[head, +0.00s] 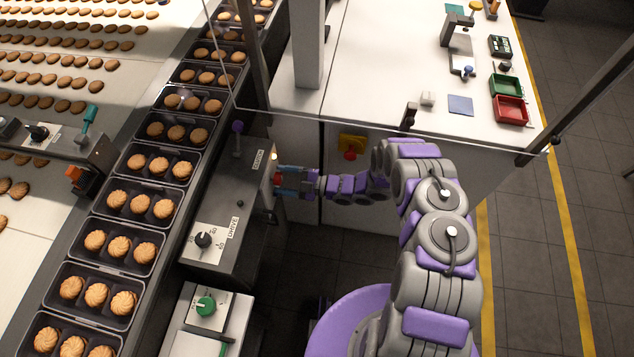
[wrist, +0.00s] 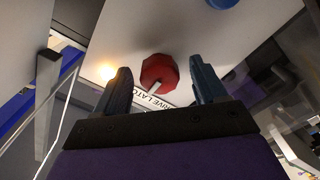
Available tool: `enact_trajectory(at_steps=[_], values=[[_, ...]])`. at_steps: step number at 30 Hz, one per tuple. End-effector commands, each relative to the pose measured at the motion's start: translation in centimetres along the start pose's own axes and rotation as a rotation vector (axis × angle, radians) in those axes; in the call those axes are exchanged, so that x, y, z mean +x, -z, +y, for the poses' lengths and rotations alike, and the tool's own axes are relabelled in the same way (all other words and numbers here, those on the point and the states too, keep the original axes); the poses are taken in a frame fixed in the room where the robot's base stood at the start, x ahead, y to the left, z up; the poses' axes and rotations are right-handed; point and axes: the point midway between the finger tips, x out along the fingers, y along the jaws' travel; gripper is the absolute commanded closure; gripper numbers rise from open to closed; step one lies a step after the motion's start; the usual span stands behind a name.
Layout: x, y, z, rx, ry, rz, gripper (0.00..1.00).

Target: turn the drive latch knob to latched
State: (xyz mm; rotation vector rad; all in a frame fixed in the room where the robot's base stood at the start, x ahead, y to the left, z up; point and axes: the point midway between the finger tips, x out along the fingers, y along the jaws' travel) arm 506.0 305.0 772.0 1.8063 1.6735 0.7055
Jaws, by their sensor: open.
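The drive latch knob is a red, many-sided knob (wrist: 160,70) on a pale panel face in the wrist view, with a white pointer mark at its lower edge. A label reading "DRIVE LATC..." (wrist: 152,101) sits beside it, partly hidden by my gripper. In the head view only a bit of red knob (head: 277,179) shows at the end face of the drive box. My gripper (wrist: 160,66) is open, with one blue finger on each side of the knob. I cannot tell if either finger touches it. In the head view my gripper (head: 287,180) reaches the box from the right.
The grey drive box (head: 222,215) carries a black dial (head: 203,240) and a purple-topped lever (head: 238,128). A lamp (wrist: 106,72) glows near the knob. A red emergency button (head: 350,154) is on the white cabinet behind my arm. Biscuit trays line the conveyor at left.

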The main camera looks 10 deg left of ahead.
Motion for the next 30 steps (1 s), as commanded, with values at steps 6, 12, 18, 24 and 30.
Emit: enact_trajectory(at_steps=[6,12,18,24,30], values=[[-3.4,-0.1,0.2,0.000,-0.004,-0.004,0.29],[-8.0,-0.1,0.2,0.001,-0.005,-0.005,0.29],[-12.3,-0.2,0.1,-0.001,-0.003,-0.005,0.29],[-15.5,-0.2,0.1,-0.002,-0.001,-0.005,0.29],[-16.9,-0.2,0.0,-0.001,0.000,-0.004,0.29]])
